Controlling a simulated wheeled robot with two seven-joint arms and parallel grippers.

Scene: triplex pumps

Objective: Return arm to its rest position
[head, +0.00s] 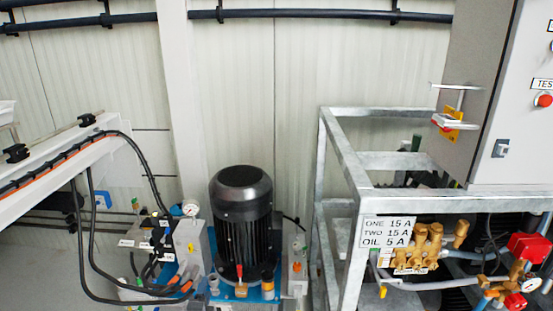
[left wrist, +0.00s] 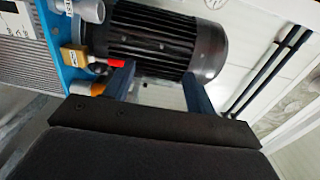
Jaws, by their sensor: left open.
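In the left wrist view my left gripper (left wrist: 159,72) is open, its two dark blue fingers apart with nothing between them that I can see held. The black finned motor (left wrist: 155,42) lies beyond the fingertips in that view; I cannot tell the exact gap. The same motor (head: 241,225) stands upright on a blue base in the head view. I cannot make out my left gripper in the head view. My right gripper is not in view.
A galvanised frame (head: 340,150) with brass valves (head: 425,250) and a grey cabinet (head: 475,95) stand at the right. A white beam with cables (head: 60,165) crosses the left. The wall behind is bare between pipes.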

